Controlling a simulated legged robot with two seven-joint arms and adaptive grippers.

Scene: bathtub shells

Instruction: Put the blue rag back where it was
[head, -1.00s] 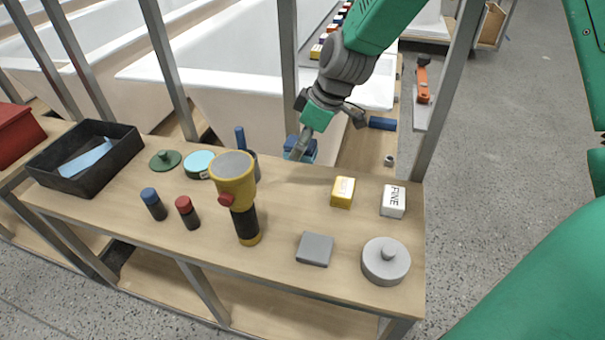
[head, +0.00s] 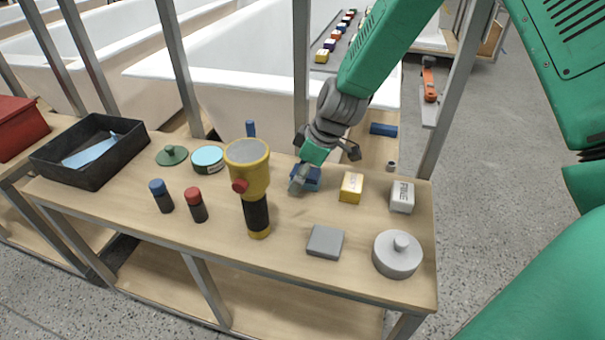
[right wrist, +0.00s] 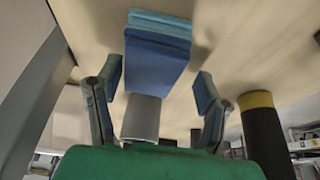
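The blue rag (head: 312,183) is a small folded block at the rear middle of the workbench, partly hidden by my right gripper (head: 303,178). In the right wrist view the rag (right wrist: 158,58) shows dark blue with a lighter blue layer. The fingers of my right gripper (right wrist: 154,100) stand wide apart, one on each side, with gaps to the rag. The rag is at or just above the wood; I cannot tell which. A grey cylinder (right wrist: 141,118) shows between the fingers. My left gripper is not in view.
A yellow-black flashlight (head: 256,212) stands left of the rag. A yellow box (head: 351,187) and a white box (head: 402,197) are to its right. A grey block (head: 325,241) and a grey lidded pot (head: 397,256) are in front. A metal post (head: 301,75) rises behind.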

